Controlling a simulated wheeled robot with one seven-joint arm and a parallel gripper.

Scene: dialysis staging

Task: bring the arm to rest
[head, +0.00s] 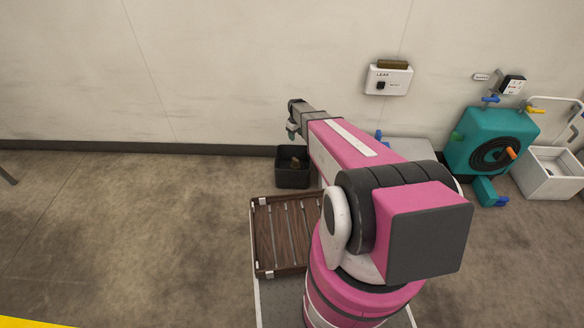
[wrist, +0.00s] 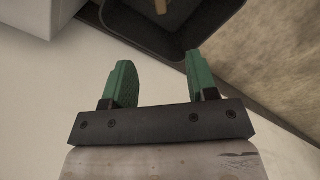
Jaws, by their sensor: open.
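My pink arm reaches forward across the middle of the head view, partly hiding what is behind it. My gripper (head: 292,132) is at its far end, near the wall and above a black bin. In the wrist view, the two green fingers of my gripper (wrist: 156,82) stand wide apart with nothing between them. The black bin (wrist: 225,18) lies beyond the fingertips, with a small brown object (wrist: 161,6) in it, cut off by the top edge. The bin also shows in the head view (head: 292,180).
A brown slatted tray (head: 277,236) lies close to my base. A teal machine (head: 492,140) with coloured handles and a white bin (head: 549,175) stand at the right. The floor at left is mostly clear.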

